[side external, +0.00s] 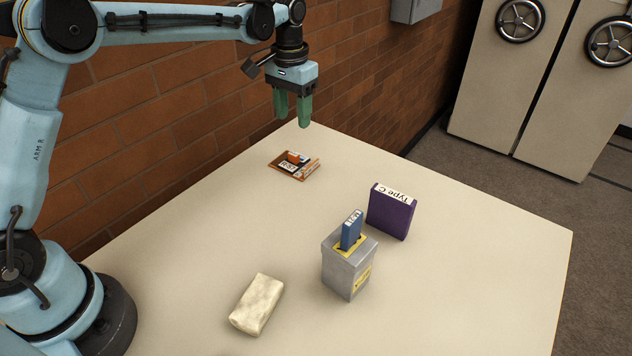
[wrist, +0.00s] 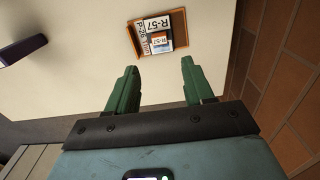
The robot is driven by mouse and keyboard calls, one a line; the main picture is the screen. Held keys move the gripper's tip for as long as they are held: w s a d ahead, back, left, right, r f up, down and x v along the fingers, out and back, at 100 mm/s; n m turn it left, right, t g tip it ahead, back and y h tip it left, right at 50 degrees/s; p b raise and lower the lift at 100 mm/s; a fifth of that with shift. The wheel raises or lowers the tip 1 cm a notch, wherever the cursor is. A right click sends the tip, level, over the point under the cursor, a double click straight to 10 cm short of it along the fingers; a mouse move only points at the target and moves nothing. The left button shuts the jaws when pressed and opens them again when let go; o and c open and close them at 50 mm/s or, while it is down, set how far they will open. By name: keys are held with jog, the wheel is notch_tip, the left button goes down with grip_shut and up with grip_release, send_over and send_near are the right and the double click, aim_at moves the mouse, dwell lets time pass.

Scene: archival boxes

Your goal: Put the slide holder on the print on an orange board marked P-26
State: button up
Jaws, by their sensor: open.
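The orange board (side external: 284,174) lies flat on the table near the brick wall. In the wrist view the board (wrist: 133,40) carries a large white R-57 label and a sideways label that seems to read P-26. A small orange piece with its own R-57 label, apparently the slide holder (wrist: 154,40), rests on the board's print; it also shows in the side view (side external: 294,157). My gripper (side external: 293,115) is open and empty, pointing down, well above the table and apart from the board. Its green fingers also show in the wrist view (wrist: 158,85).
A purple Type C box (side external: 390,214) stands right of the board. A grey container (side external: 345,276) with a blue labelled item (side external: 351,232) upright in its top stands in front. A pale block (side external: 257,304) lies front left. The brick wall is close behind the board.

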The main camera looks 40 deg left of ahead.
jog(key=s+r+t, duration=0.4)
jog(key=s+r, duration=0.4)
jog(key=s, duration=0.3)
jog(key=s+f+t, duration=0.3)
jog(key=s+f, duration=0.2)
jog(key=s, duration=0.5)
jog(key=shift+s+d+f, duration=0.15)
jog(key=shift+s+f, duration=0.05)
jog(key=shift+s, duration=0.1)
